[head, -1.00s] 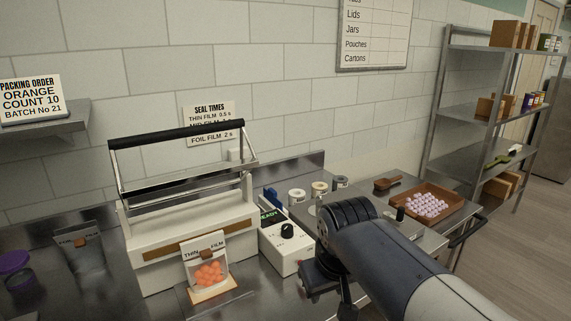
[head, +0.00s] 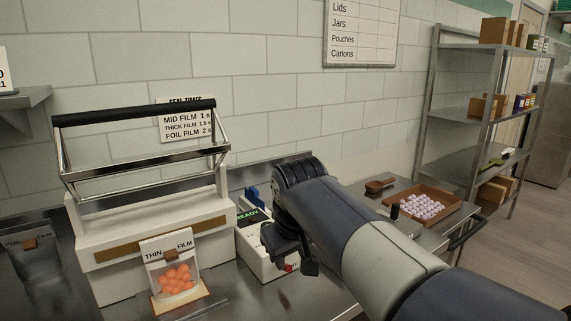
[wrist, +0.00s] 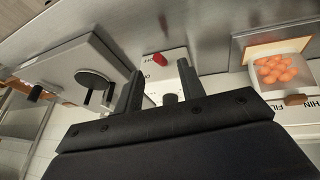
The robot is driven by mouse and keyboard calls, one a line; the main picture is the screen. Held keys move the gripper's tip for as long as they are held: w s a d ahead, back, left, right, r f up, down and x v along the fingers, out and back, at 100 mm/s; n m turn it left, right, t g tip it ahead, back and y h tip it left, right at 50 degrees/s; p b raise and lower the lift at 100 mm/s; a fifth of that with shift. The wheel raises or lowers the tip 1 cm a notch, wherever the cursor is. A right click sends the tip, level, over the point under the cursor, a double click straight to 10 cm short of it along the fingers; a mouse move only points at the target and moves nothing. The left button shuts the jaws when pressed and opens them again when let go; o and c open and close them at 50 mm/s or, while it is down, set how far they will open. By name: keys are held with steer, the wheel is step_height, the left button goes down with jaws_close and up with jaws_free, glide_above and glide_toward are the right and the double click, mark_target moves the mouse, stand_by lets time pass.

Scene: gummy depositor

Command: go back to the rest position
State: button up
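My gripper (wrist: 160,80) is open and empty in the wrist view, its two fingers apart with the white control box (wrist: 160,90) showing between and beyond them. In the head view my gripper (head: 290,258) hangs in front of the control box (head: 258,258) and hides part of it. The sealer's black-handled bar (head: 135,112) is raised.
A FOIL FILM pouch (head: 36,268) stands at the left. A brown tray (head: 455,213) of pale pink pieces and a brown scoop (head: 380,185) lie at the right on the counter. A metal shelf rack (head: 433,110) stands behind. Open floor lies at the far right.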

mark_target(287, 269)
steer(key=x, duration=0.3)
steer(key=b+x, duration=0.1)
steer(key=x, duration=0.7)
steer(key=shift+w+f+b, duration=0.1)
steer(key=shift+w+b, duration=0.3)
steer(key=shift+w, duration=0.05)
steer(key=shift+w+a+r+p, duration=0.15)
steer(key=shift+r+p, duration=0.15)
steer(key=shift+p, duration=0.45)
steer(key=shift+r+g+h+p, duration=0.15)
steer(key=shift+g+h+p, duration=0.15)
steer(key=shift+p, duration=0.55)
steer(key=shift+r+p, duration=0.1)
steer(key=shift+p, duration=0.75)
steer(key=g+h+p, duration=0.1)
steer(key=p, duration=0.2)
steer(key=shift+n+g, duration=0.3)
